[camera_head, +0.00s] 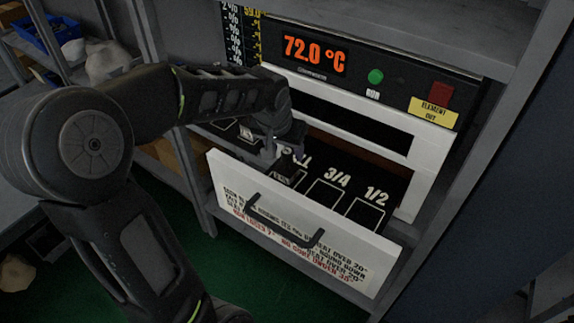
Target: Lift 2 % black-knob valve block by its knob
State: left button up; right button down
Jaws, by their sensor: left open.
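A small dark block (286,172) sits in the open drawer, directly under my left gripper (279,152). Another small block with a pale face (246,133) stands farther left, near the drawer's left end. I cannot read which block is the 2 % one, and no black knob shows clearly. My left gripper is open and points down into the drawer, with its fingertips close to the dark block. Whether they touch or surround it I cannot tell. The gripper and forearm hide part of the drawer's left side. My right gripper is out of view.
The white-fronted drawer (240,185) has a black handle (285,223) and outlined, empty places marked 3/4 (325,194) and 1/2 (366,213). Above is a panel with a 72.0 °C display (314,53). Shelf posts flank it. A blue bin (40,33) stands far left.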

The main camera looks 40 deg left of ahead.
aim_at(286, 171)
pick_arm(q)
jog(key=shift+x, duration=1.25)
jog(key=shift+c, duration=0.2)
grip_shut()
dwell(0.6)
